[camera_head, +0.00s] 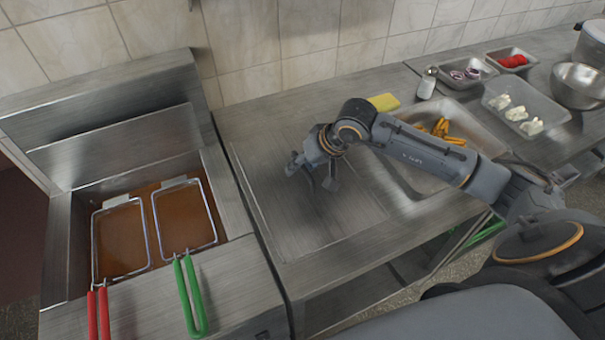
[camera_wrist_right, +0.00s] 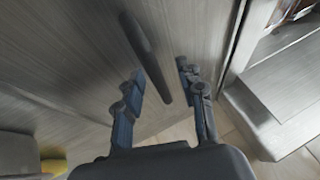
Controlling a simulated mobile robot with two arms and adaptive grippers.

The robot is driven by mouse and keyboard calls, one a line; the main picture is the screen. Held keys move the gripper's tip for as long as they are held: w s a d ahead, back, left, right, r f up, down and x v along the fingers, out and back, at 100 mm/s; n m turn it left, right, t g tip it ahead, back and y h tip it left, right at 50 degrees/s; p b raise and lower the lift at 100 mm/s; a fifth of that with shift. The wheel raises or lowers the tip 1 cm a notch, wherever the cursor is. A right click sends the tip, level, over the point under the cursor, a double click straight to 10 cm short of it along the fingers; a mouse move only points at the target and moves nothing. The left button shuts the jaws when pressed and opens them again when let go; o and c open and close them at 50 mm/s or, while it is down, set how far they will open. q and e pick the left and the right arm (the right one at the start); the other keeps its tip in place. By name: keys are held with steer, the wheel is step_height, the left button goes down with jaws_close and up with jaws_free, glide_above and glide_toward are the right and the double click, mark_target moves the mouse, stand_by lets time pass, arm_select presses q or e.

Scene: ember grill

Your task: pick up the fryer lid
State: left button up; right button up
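The fryer lid (camera_head: 288,218) appears to be the flat brushed-steel panel lying on the counter just right of the fryer. My right gripper (camera_head: 313,178) is low over its middle, with the fingers spread. In the right wrist view, a dark bar handle (camera_wrist_right: 142,45) stands out from the steel lid surface (camera_wrist_right: 75,70). The handle's near end lies between the open fingers of my right gripper (camera_wrist_right: 160,82), with gaps on both sides. In the head view the handle is mostly hidden by the gripper. My left gripper is not in view.
The open fryer (camera_head: 228,190) on the left holds brown oil and two baskets, with a red handle (camera_head: 98,312) and a green handle (camera_head: 188,296). Right of the lid are a yellow block (camera_head: 384,102), a shaker (camera_head: 427,84), a sunken tray with orange food (camera_head: 440,130) and food containers.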

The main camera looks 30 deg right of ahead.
jaws_close()
steer(key=shift+r, duration=0.15)
